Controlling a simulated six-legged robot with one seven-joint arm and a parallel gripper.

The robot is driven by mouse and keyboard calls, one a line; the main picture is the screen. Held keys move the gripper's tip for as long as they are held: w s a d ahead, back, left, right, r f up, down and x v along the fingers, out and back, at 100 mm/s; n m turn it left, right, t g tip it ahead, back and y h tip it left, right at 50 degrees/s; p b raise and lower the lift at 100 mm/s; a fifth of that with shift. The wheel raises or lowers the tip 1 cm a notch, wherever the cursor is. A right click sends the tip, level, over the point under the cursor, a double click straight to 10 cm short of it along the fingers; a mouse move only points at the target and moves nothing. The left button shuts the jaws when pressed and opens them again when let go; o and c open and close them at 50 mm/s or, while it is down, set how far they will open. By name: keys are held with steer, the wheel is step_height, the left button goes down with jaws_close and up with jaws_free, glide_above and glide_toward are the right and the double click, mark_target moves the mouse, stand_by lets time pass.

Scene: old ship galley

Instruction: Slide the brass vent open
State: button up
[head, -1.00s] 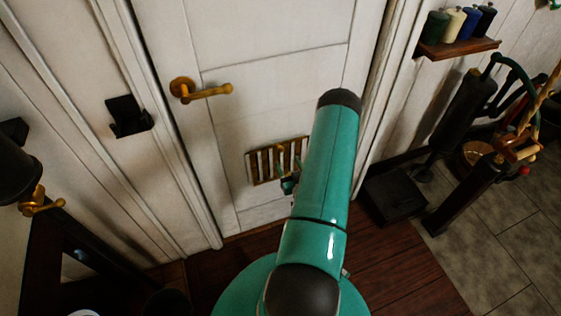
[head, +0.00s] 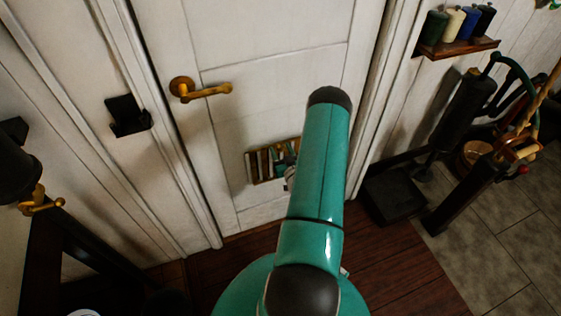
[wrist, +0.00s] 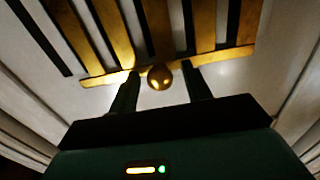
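The brass vent (head: 262,166) is a slatted panel low on the white door; its right part is hidden behind my gripper and arm. In the wrist view the vent's brass slats (wrist: 112,35) fill the top, with dark gaps between them. A round brass knob (wrist: 160,78) stands out at its lower rim. My gripper (head: 288,168) is at the vent. In the wrist view, my gripper's two fingers (wrist: 160,70) stand apart, one on each side of the knob, with a visible space on both sides. I see no finger touching the knob.
A brass door handle (head: 200,90) is above and left of the vent. A black wall bracket (head: 128,116) is left of the door. A dark low box (head: 395,195) and a black pump-like device (head: 460,110) stand right. Wooden floor (head: 390,265) lies below.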

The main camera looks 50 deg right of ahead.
steer(key=c, duration=0.8)
steer(key=shift+o, duration=0.2)
steer(key=shift+w+a, duration=0.5)
steer(key=shift+a, duration=0.3)
steer(key=o, duration=1.2)
